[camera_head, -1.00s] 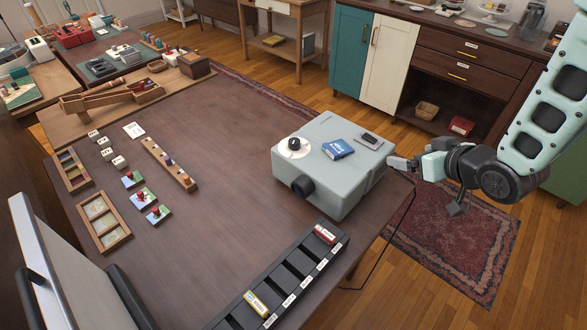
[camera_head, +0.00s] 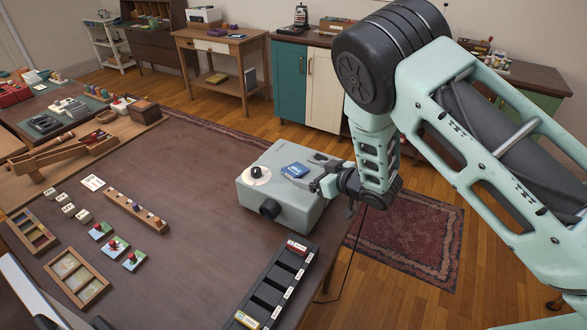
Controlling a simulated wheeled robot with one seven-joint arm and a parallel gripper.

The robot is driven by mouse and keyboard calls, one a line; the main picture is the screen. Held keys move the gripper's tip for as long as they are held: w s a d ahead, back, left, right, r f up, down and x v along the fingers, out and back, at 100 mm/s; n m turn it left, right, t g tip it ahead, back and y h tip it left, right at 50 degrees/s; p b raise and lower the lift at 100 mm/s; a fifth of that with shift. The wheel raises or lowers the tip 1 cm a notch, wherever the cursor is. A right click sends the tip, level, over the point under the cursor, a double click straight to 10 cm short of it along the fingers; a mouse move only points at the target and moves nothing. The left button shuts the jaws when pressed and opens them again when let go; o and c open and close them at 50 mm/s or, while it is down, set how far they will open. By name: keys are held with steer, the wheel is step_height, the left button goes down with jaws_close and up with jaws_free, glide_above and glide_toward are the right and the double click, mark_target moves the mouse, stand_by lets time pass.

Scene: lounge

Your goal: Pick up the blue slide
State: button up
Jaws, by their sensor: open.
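The blue slide (camera_head: 295,170) is a small blue block with a pale marking. It lies flat on top of the grey projector (camera_head: 285,215), which stands near the right edge of the dark table. My gripper (camera_head: 317,184) is just right of the slide, at the projector's right side. Its fingers are small and partly merge with the projector in the picture. It is open and appears empty. I cannot tell the exact gap between the fingertips and the slide.
A black knob on a white disc (camera_head: 263,178) and a small dark item (camera_head: 317,157) share the projector's top. A black slotted rack (camera_head: 274,287) with red and yellow slides stands in front. Wooden trays (camera_head: 77,277) lie left. The table's middle is clear.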

mark_target(292, 168)
steer(key=p+x, duration=0.1)
steer(key=x, duration=0.1)
steer(key=p+x, duration=0.1)
steer(key=x, duration=0.2)
steer(key=shift+w+r, duration=0.2)
steer(key=shift+w+a+f, duration=0.3)
steer(key=shift+w+a, duration=0.15)
steer(key=shift+c, duration=0.3)
steer(key=c, duration=1.4)
steer(key=shift+r, duration=0.15)
